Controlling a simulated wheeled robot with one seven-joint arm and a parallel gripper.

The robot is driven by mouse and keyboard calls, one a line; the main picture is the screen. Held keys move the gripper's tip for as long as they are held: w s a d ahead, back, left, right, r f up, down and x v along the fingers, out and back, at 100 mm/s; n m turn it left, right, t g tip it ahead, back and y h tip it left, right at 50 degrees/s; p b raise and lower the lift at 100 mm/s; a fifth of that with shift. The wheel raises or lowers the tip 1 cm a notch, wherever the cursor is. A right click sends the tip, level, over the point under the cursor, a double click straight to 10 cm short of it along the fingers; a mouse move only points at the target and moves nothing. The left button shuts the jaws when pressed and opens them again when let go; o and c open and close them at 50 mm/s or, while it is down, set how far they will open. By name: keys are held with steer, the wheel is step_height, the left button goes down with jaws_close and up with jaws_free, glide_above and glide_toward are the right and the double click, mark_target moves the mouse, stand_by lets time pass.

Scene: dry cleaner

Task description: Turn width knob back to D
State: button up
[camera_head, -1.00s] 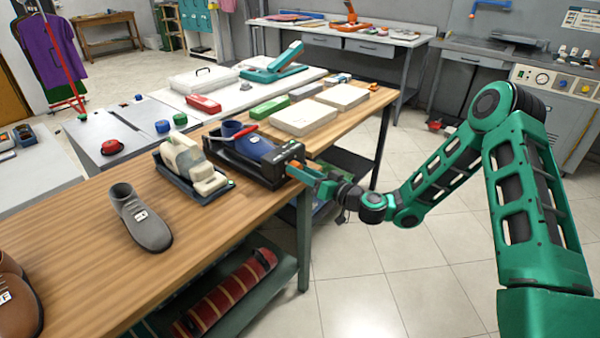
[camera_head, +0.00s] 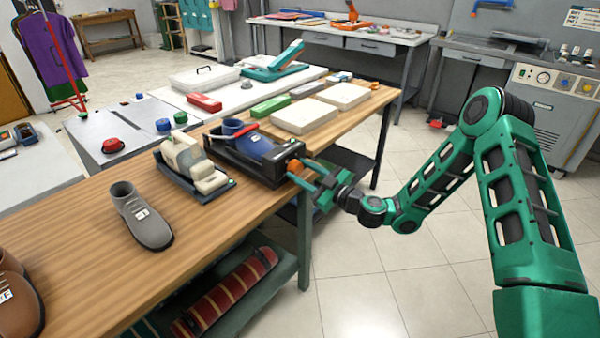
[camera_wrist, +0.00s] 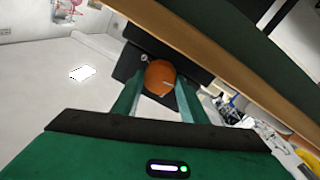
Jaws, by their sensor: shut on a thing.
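The width knob (camera_head: 294,166) is orange and sits on the right end of a black shoe stretcher (camera_head: 250,168) that holds a blue shoe (camera_head: 250,143). In the wrist view the knob (camera_wrist: 160,76) is round with a pale pointer line, in front of a black end plate (camera_wrist: 135,62). A small white mark shows on the plate, too small to read. My gripper (camera_head: 301,170) reaches the knob from the right, with one finger on each side of it. In the wrist view my gripper (camera_wrist: 160,88) is shut on the knob.
A cream-and-dark machine (camera_head: 192,168) and a grey shoe (camera_head: 141,216) stand left of the stretcher on the wooden table (camera_head: 90,255). White boxes (camera_head: 304,116) lie behind it. The floor (camera_head: 385,290) right of the table is clear.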

steer(key=shift+w+d+f+n, duration=0.2)
steer(key=shift+d+n, duration=0.05)
steer(key=shift+n, duration=0.25)
steer(key=o, duration=1)
steer(key=shift+o, duration=0.2)
steer(key=shift+s+a+r, duration=0.1)
steer(key=shift+a, duration=0.05)
steer(key=v, duration=1)
steer(key=shift+s+d, duration=0.15)
steer(key=shift+d, duration=0.25)
